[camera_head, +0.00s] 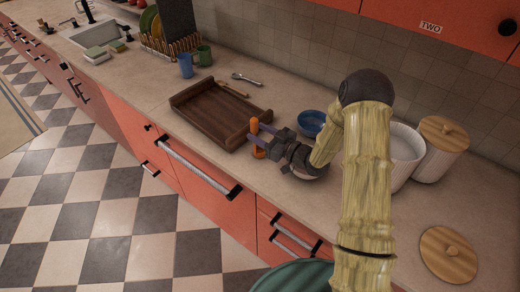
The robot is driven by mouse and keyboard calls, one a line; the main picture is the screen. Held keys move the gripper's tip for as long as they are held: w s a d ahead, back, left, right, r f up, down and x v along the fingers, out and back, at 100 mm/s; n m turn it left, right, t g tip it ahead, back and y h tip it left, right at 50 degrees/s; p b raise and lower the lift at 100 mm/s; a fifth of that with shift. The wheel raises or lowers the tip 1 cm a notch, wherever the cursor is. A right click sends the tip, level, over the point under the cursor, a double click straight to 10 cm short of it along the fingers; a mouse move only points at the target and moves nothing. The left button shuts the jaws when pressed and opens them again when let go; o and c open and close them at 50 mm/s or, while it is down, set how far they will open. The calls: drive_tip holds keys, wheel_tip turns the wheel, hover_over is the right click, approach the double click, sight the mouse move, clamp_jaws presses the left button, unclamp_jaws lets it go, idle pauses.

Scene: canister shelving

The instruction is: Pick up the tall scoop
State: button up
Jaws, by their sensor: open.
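An orange upright object (258,153), tall and narrow, stands on the counter by the near right corner of the wooden tray; it may be the tall scoop, but its shape is too small to tell. My gripper (257,132) is open and reaches left at this object. The near finger crosses in front of its middle, and the far finger is just behind and to its right. The object appears to be between the fingers; I cannot tell whether either touches it.
The dark wooden tray (181,105) lies just left of my gripper. A blue bowl (311,124) is behind it. A white canister (405,150), a lidded canister (436,158) and a loose wooden lid (448,255) are at right. Utensils (247,79) and mugs (186,66) are farther back.

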drive_tip(key=p+x, duration=0.2)
drive_tip(key=x, duration=0.1)
drive_tip(key=shift+w+a+r, duration=0.15)
drive_tip(key=shift+a+r, duration=0.05)
drive_tip(key=shift+a, duration=0.1)
drive_tip(key=shift+w+a+f, duration=0.15)
drive_tip(key=shift+w+a, duration=0.05)
drive_tip(key=shift+a, duration=0.05)
clamp_jaws()
